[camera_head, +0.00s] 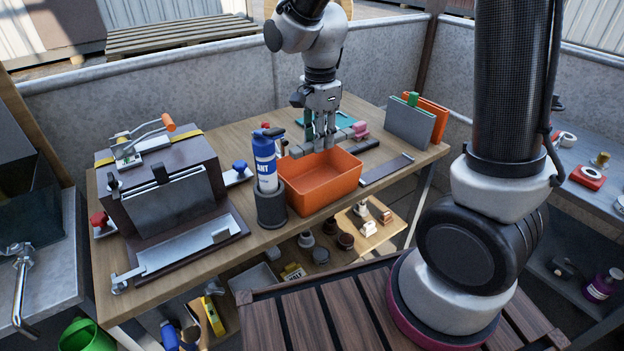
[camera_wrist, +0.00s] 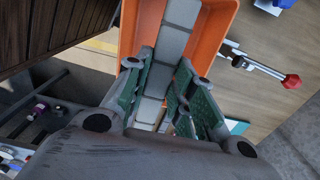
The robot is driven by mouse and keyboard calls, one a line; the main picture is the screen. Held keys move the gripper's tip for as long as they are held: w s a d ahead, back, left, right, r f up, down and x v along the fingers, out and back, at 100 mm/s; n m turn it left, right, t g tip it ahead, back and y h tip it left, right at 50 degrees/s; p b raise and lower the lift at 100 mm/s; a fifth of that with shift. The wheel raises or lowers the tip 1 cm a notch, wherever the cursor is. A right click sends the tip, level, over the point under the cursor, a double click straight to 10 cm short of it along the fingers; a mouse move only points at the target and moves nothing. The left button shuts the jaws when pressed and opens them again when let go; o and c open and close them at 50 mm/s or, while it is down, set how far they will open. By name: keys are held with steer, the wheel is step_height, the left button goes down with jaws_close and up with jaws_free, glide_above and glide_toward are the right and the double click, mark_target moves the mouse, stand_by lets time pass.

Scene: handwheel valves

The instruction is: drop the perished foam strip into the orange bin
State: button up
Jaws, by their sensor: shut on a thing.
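In the head view my gripper points down at the back edge of the orange bin (camera_head: 327,194), and the strip shows near that rim. The bin stands on the wooden table and looks empty in its visible part. The exact height of the strip above the bin is hard to tell.
A blue-and-white spray can (camera_head: 264,160) stands in a dark cup (camera_head: 271,208) left of the bin. A clamp fixture (camera_head: 165,195) fills the table's left side. A flat grey plate (camera_head: 386,169) lies right of the bin. Upright grey and orange panels (camera_head: 410,124) stand farther right.

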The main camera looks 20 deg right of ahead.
steer(key=shift+f, duration=0.15)
steer(key=o, duration=0.9)
step_height(320, 180, up, 12)
steer(key=shift+r, duration=0.1)
